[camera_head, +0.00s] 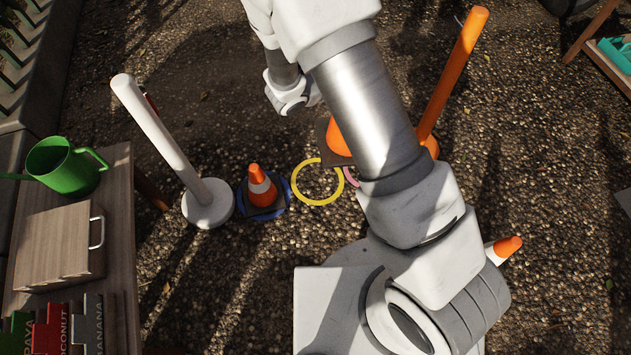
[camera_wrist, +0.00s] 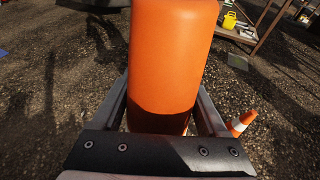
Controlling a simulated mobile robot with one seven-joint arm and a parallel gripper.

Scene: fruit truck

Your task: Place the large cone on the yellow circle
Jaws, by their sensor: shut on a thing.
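The large cone (camera_head: 338,141), orange with a dark base, is mostly hidden behind my arm in the head view. Its visible edge is just right of the upper part of the yellow circle (camera_head: 317,203), a ring on the gravel. In the wrist view the orange body of the cone (camera_wrist: 172,50) fills the space between the fingers of my gripper (camera_wrist: 163,105), which is shut on it. My gripper is hidden in the head view. I cannot tell the cone's height above the ground.
A small cone (camera_head: 262,187) stands on a blue marker left of the yellow circle. Another small cone (camera_head: 503,248) is at right. A white post (camera_head: 170,140) and an orange post (camera_head: 453,75) flank the area. A pink ring (camera_head: 351,178) is partly hidden. A wooden table (camera_head: 120,230) stands left.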

